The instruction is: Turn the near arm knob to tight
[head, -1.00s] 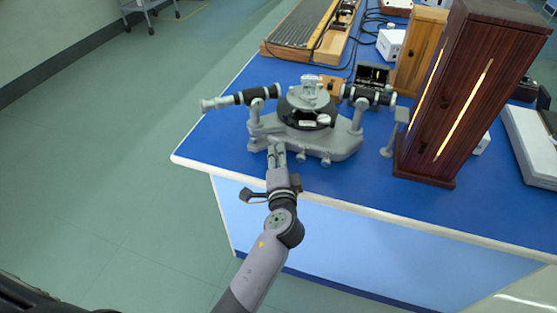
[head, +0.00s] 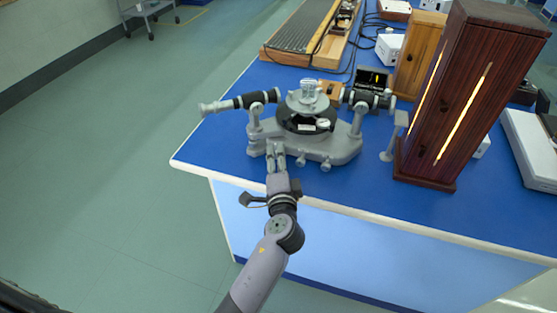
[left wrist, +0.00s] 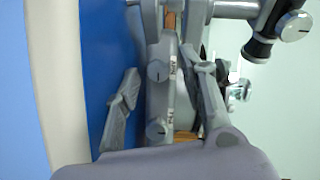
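The grey spectrometer (head: 342,148) stands near the front left corner of the blue bench. Two small round knobs, one on the left (head: 301,161) and one on the right (head: 326,166), stick out low on its near side. In the left wrist view an upper knob (left wrist: 157,70) and a lower knob (left wrist: 156,130) appear between my fingers, each beside a small label. I cannot tell which is the near arm knob. My left gripper (head: 276,155) is open at the spectrometer's near left side, with no knob gripped. My right gripper is not in view.
A tall dark wooden lamp housing (head: 470,100) with glowing slits stands to the right of the spectrometer. A grey telescope tube (head: 228,103) reaches out left. A grating-like board (head: 300,25) lies behind. The bench front strip (head: 350,190) is clear.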

